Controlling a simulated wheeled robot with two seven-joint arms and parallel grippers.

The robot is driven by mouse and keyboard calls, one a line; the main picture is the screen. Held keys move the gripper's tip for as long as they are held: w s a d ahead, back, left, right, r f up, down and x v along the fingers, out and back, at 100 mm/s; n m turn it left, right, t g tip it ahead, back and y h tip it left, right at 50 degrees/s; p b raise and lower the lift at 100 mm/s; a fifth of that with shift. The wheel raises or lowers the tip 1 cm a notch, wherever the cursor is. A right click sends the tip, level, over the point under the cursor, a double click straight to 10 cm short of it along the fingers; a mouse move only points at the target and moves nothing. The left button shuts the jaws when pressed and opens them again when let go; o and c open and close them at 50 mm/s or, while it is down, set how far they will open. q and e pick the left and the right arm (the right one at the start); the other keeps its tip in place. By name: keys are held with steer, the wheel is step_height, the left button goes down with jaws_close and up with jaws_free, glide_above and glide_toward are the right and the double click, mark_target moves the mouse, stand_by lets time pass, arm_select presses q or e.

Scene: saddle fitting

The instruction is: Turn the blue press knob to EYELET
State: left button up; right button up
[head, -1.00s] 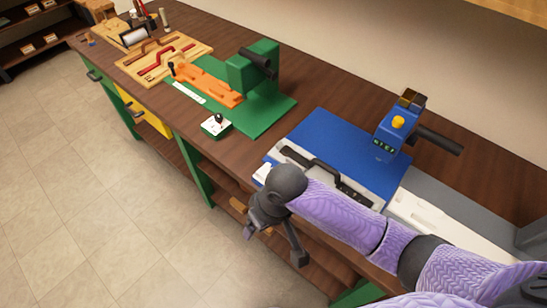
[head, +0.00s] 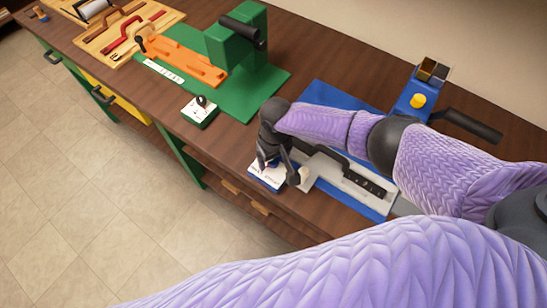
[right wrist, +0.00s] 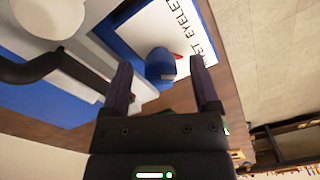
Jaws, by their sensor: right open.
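The blue press (head: 318,95) stands on the bench at centre right, partly hidden behind my right arm. Its white dial plate (head: 268,178) lies at the near left corner. In the right wrist view, the blue knob (right wrist: 160,66) sits on that plate, near the word EYELET and a partly covered word ending in "ET". A small red mark shows beside the knob. My right gripper (head: 282,173) is open over the plate; in the right wrist view its fingers (right wrist: 161,72) are on either side of the knob, with gaps visible. My left gripper is not in view.
A black-handled grey bar (head: 350,180) lies beside the dial. The press has a yellow button (head: 418,101) and a black lever (head: 468,124). A green press (head: 240,50) with its own white dial (head: 200,111) stands farther left. Bare wooden bench (head: 225,150) lies between them.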

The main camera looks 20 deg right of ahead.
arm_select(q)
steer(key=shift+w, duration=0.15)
arm_select(e)
steer(key=shift+w, duration=0.1)
steer(key=shift+c, duration=0.9)
jaws_close()
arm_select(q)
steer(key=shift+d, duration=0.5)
